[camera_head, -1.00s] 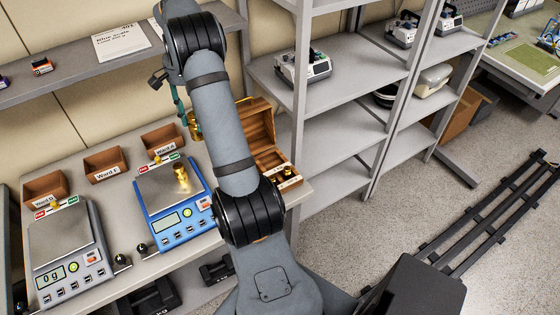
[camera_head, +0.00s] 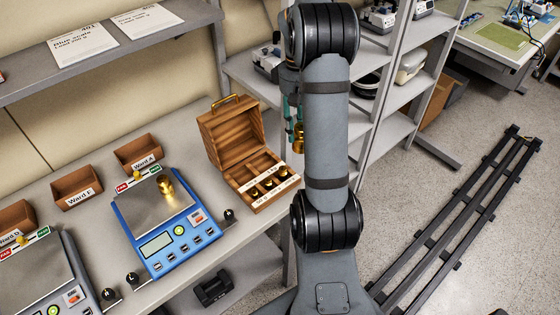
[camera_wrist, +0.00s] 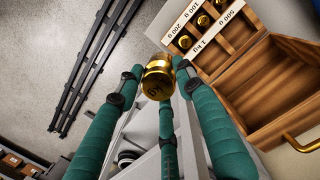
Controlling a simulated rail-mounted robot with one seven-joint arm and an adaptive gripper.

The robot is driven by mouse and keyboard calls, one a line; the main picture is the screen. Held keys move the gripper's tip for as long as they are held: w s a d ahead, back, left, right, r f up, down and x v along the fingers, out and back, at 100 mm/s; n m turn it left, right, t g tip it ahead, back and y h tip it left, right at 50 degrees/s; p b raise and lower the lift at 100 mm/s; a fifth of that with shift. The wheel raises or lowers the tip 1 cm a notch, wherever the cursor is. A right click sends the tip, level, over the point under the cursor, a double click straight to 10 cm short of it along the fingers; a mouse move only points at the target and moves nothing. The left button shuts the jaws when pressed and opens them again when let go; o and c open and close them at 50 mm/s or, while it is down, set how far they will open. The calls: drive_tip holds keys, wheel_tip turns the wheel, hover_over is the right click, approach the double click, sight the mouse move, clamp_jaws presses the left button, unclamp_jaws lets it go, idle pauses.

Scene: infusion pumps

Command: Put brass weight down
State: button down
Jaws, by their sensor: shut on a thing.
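My gripper (camera_head: 294,112) has teal fingers and is shut on a brass weight (camera_head: 299,138), held in the air to the right of the open wooden case. My arm partly hides both in the head view. In the wrist view the brass weight (camera_wrist: 157,82) sits between the fingertips (camera_wrist: 156,72), with the case's compartments to its upper right. The wooden case (camera_head: 232,138) stands open on the table, with several brass weights in labelled compartments. Another brass weight (camera_head: 166,187) stands on the pan of the blue scale (camera_head: 158,245).
Small brown bins (camera_head: 76,187) line the table's back. A metal shelf rack (camera_head: 390,140) stands to the right. Black rails (camera_head: 455,225) lie on the floor.

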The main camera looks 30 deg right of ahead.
drive_tip(key=shift+w+a+f+p, duration=0.55)
drive_tip(key=shift+w+a+f, duration=0.8)
drive_tip(key=shift+f, duration=0.45)
drive_tip(key=shift+w+a+f+p, duration=0.5)
drive_tip(key=shift+w+a+f, duration=0.8)
drive_tip(key=shift+f, duration=0.45)
drive_tip(key=shift+w+a+f+p, duration=0.55)
drive_tip(key=shift+w+a+f, duration=0.65)
drive_tip(key=shift+w+f, duration=0.45)
drive_tip(key=shift+s+f, duration=0.15)
drive_tip(key=shift+f, duration=0.1)
drive_tip(key=c, duration=1.6)
unclamp_jaws()
drive_tip(key=shift+f, duration=0.15)
drive_tip(key=o, duration=0.4)
drive_tip(key=shift+o, duration=0.2)
wheel_tip(320, 180, up, 12)
drive_tip(key=w, duration=0.1)
drive_tip(key=shift+w+r+b, duration=0.15)
drive_tip(key=shift+r+b, duration=0.05)
drive_tip(key=shift+b, duration=0.1)
